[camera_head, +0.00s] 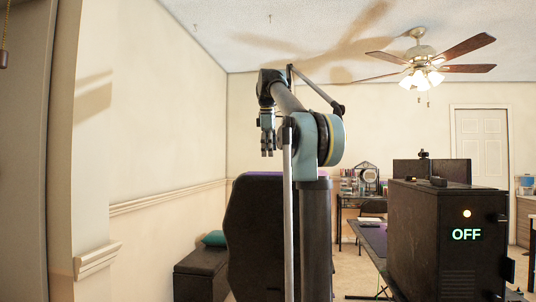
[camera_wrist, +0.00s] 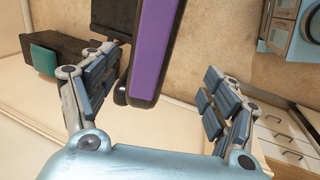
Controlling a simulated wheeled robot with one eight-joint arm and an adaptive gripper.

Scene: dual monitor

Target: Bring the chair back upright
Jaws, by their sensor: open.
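The chair (camera_head: 260,235) shows as a large dark backrest with a thin purple edge on top. It stands behind my arm in the head view, and its lower part is hidden. How far it tilts is hard to tell. In the wrist view, a long purple panel with black trim, apparently the chair (camera_wrist: 157,45), reaches down between the fingers. My gripper (camera_head: 267,145) hangs fingers-down, above the backrest's upper edge in the head view. In the wrist view, my gripper (camera_wrist: 160,90) is spread wide with nothing held.
A dark bench (camera_head: 200,272) with a teal cushion (camera_head: 215,238) stands along the left wall. A black computer case (camera_head: 440,240) showing OFF stands at the right on a desk. A shelf unit (camera_head: 360,185) is at the back. A ceiling fan (camera_head: 425,62) hangs overhead.

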